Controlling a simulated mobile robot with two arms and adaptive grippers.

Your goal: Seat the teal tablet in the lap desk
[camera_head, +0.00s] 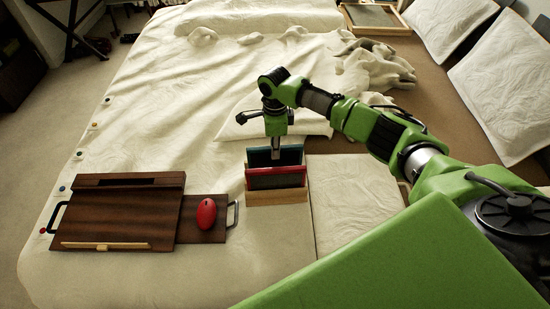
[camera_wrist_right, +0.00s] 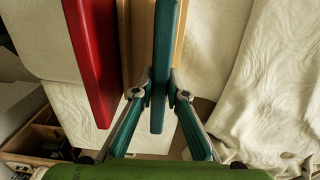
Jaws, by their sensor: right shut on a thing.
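The teal tablet (camera_wrist_right: 166,50) stands on edge between the fingers of my right gripper (camera_wrist_right: 159,95) in the right wrist view. In the head view my right gripper (camera_head: 276,151) points straight down, shut on the top edge of this tablet (camera_head: 260,158). The tablet is at the back of a wooden rack (camera_head: 277,197), behind a red tablet (camera_head: 275,181). I cannot tell whether its lower edge touches the rack. The lap desk (camera_head: 122,214) lies flat to the left, dark wood with a slot along its back and a pale ledge (camera_head: 105,246) at its front. My left gripper is out of view.
A red mouse (camera_head: 206,214) lies on the lap desk's right-hand panel. A handle (camera_head: 234,214) sticks out toward the rack. A narrow strip of pale cover separates desk and rack. A folded cloth (camera_head: 352,190) lies right of the rack. The bed behind the desk is clear.

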